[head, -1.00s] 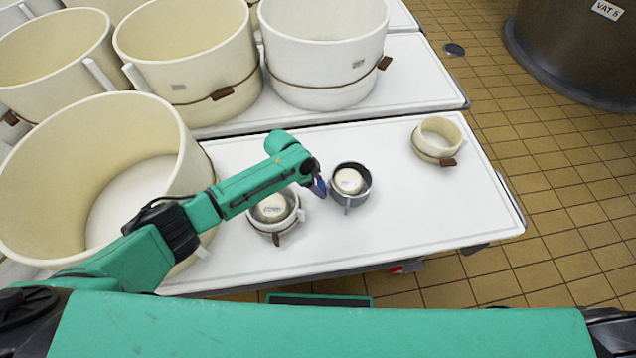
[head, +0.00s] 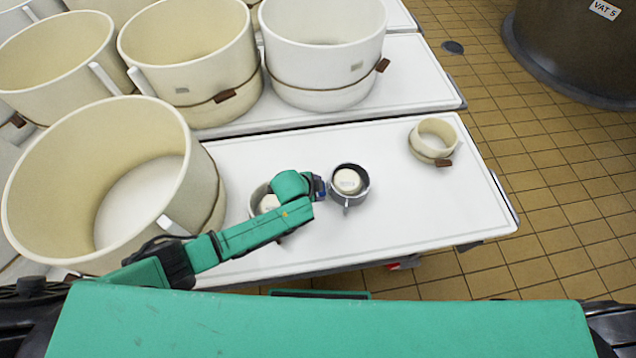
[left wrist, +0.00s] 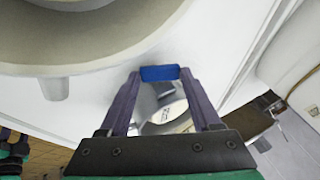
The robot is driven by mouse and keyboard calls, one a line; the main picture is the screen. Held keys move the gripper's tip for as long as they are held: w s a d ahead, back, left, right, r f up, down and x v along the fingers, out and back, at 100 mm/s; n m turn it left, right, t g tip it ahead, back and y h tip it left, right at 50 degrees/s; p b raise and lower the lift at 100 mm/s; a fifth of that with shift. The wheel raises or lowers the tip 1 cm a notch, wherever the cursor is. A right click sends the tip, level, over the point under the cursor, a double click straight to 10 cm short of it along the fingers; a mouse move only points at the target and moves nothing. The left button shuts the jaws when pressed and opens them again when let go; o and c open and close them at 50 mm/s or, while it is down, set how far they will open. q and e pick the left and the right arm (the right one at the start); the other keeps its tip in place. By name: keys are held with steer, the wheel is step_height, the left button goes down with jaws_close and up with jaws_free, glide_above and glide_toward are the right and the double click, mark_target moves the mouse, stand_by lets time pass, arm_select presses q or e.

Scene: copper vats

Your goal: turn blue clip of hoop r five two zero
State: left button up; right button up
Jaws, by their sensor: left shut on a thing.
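A small dark grey hoop (head: 362,199) with a round pale piece (head: 347,181) inside stands on the white table. My left gripper (head: 321,188) is at the hoop's left side. In the left wrist view my left gripper (left wrist: 160,76) is shut on a blue clip (left wrist: 160,73), which sits between its fingertips. A small pale hoop (head: 257,192) stands just left of the grey one, partly hidden by my left arm. I cannot read a hoop number.
A small cream hoop (head: 434,141) stands at the table's right end. Large cream hoops (head: 40,165) crowd the left and back. The white table (head: 420,215) is clear right of the grey hoop. A dark vat (head: 575,50) stands on the tiled floor.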

arm_select(q)
steer(key=shift+s+d+f+t+b, duration=0.1)
steer(key=shift+s+f+t+b, duration=0.15)
steer(key=shift+t+b, duration=0.4)
steer(key=shift+m+t, duration=0.3)
steer(key=shift+t, duration=0.05)
steer(key=shift+r, duration=0.1)
steer(key=o, duration=1.4)
steer(key=shift+s+r, duration=0.25)
steer(key=shift+r, duration=0.05)
steer(key=p+v, duration=0.3)
steer(key=v, duration=1)
steer(key=shift+s+r+p, duration=0.2)
steer(key=shift+s+p, duration=0.1)
steer(key=shift+s, duration=0.1)
